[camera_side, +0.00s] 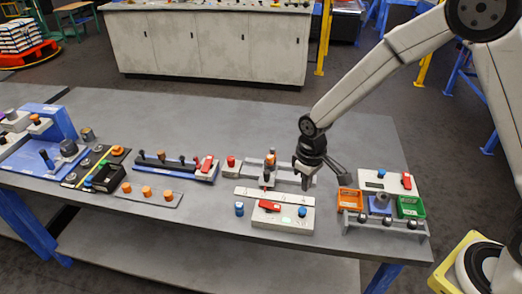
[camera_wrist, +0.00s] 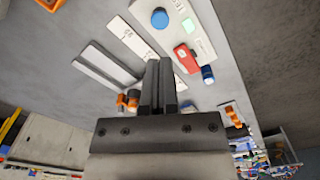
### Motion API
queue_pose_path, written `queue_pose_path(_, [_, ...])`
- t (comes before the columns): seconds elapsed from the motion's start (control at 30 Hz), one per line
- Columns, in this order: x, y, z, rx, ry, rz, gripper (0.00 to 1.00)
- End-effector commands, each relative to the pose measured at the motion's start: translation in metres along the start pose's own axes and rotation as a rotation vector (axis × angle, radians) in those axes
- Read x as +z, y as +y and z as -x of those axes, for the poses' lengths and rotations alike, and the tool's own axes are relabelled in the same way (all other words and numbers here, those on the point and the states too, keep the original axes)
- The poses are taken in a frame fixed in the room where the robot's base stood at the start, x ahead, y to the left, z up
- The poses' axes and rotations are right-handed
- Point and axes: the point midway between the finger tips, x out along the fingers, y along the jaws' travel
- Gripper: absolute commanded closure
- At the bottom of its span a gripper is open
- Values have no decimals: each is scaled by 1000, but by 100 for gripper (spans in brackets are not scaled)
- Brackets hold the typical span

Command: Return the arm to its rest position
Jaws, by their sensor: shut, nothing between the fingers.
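My gripper (camera_side: 308,178) is above the middle-right part of the grey table (camera_side: 230,115) in the side view. It points down beside a small fixture that carries an orange-and-dark upright part (camera_side: 270,162). In the wrist view my gripper's fingers (camera_wrist: 158,65) lie together and hold nothing. The arm reaches in from the upper right. The side view does not show clearly whether the fingertips touch the fixture behind them.
A white panel (camera_side: 283,214) with a red handle is in front of my gripper. To the right stand an orange bin (camera_side: 350,200) and a green bin (camera_side: 411,207) on a rack. A blue rail with knobs (camera_side: 175,168) is to the left. The table's back is clear.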

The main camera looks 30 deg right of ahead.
Motion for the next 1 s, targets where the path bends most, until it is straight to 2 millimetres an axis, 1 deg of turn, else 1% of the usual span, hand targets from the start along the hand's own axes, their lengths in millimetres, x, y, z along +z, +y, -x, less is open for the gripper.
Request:
queue_pose_path(0.37, [2,1,2,0,3,-5,100])
queue_pose_path(0.57, [15,8,15,3,31,-35,100])
queue_pose_path(0.77, [45,21,37,9,84,-97,100])
queue_pose_path(1.0, [91,33,59,19,160,-182,100])
